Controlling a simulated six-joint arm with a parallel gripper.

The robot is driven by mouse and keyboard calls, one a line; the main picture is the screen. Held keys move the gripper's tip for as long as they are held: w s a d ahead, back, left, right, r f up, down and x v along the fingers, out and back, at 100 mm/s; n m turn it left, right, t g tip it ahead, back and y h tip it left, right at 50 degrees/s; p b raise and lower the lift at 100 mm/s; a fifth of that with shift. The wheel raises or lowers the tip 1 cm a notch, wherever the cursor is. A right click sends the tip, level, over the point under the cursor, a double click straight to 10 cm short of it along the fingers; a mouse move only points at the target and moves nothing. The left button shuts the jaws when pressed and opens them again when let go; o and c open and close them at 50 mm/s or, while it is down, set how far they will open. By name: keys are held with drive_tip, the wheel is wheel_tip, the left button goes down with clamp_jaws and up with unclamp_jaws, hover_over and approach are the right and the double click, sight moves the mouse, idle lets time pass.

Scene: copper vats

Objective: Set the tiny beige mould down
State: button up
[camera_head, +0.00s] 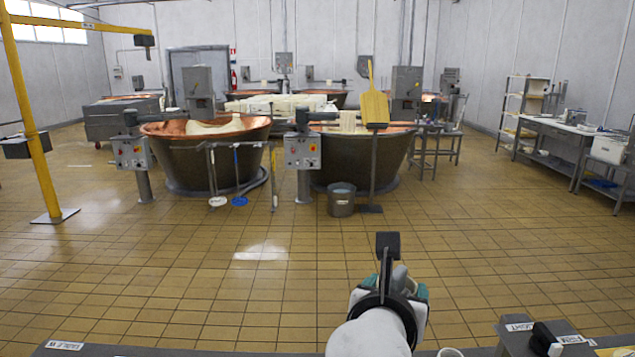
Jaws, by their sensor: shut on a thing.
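My gripper (391,272) is at the lower middle right of the head view, over the near side of the floor area, seen from behind. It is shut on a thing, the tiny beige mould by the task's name. My wrist and a black upright part hide the fingertips, and the mould cannot be made out there. A small pale cup-like rim (450,352) shows at the bottom edge, right of my arm; most of it is cut off.
A near table edge (200,349) with labels runs along the bottom. A dark raised surface (497,333) at bottom right bears labels and a black object (545,338). Copper vats (205,150), a bucket (341,200) and a yellow post (30,110) stand farther off. Tiled floor between is clear.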

drive_tip(key=shift+s+a+r+n+y, duration=0.2)
drive_tip(key=shift+a+r, duration=0.1)
drive_tip(key=shift+r, duration=0.1)
drive_tip(key=shift+s+a+r+n+y, duration=0.1)
drive_tip(key=shift+a+r+n+y, duration=0.1)
drive_tip(key=shift+a+r, duration=0.15)
drive_tip(key=shift+a+f, duration=0.2)
drive_tip(key=s+a+f+n+y, duration=0.1)
drive_tip(key=s+a+f, duration=0.3)
drive_tip(key=a+f, duration=0.6)
drive_tip(key=s+a+f, duration=0.3)
drive_tip(key=a+f, duration=0.4)
drive_tip(key=f, duration=0.6)
drive_tip(key=s+a+f+n+t+y, duration=0.1)
drive_tip(key=s+a+f+n+y, duration=0.15)
drive_tip(key=s+a+f, duration=0.4)
drive_tip(key=shift+y, duration=0.25)
drive_tip(key=f, duration=0.2)
drive_tip(key=s+d+f, duration=0.1)
drive_tip(key=f, duration=0.2)
drive_tip(key=s+f, duration=0.1)
drive_tip(key=f, duration=0.2)
drive_tip(key=shift+d, duration=0.25)
